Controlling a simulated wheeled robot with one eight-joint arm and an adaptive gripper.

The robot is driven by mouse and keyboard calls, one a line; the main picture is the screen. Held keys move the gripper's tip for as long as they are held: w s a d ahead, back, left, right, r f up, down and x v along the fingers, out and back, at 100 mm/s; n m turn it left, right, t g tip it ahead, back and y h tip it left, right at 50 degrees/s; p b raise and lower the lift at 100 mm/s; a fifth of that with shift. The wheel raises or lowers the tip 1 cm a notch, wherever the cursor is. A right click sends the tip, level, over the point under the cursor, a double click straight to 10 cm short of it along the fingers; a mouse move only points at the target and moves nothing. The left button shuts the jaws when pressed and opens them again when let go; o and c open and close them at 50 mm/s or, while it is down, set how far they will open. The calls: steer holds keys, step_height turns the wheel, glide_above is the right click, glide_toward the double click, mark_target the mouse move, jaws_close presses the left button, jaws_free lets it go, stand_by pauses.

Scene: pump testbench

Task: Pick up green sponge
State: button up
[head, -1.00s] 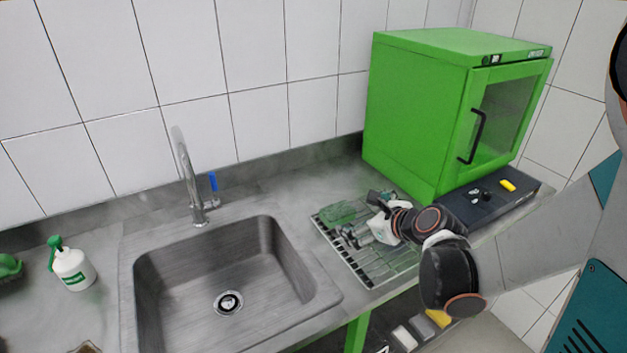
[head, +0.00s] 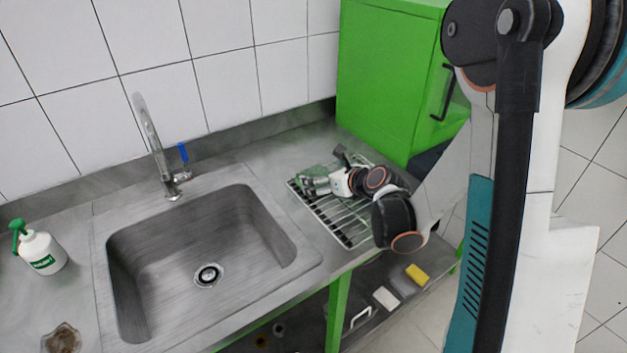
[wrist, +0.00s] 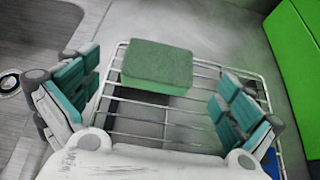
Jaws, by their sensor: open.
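The green sponge (wrist: 158,66) lies on a wire rack (wrist: 150,125) in the wrist view, a block with a darker green top. My gripper (wrist: 157,84) is open, with one teal-padded finger to the left of the sponge and one to the right. The sponge is ahead of the palm, and a gap shows on both sides. In the head view my gripper (head: 320,184) is low over the rack, right of the sink. It hides much of the sponge there, so contact cannot be told from that view.
The sink (head: 205,250) with its tap (head: 160,150) is left of the rack. A green cabinet (head: 385,75) stands close behind and right of it. A spray bottle (head: 42,252) is far left. A yellow sponge (head: 417,275) lies on the lower shelf.

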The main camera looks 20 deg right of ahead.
mark_target(315, 175)
steer(key=b+x, duration=0.1)
steer(key=x, duration=0.1)
steer(key=b+x, duration=0.1)
steer(key=x, duration=0.1)
steer(key=shift+f, duration=0.4)
steer(key=shift+w+a+f, duration=0.1)
steer(key=shift+w, duration=0.3)
steer(key=c, duration=0.7)
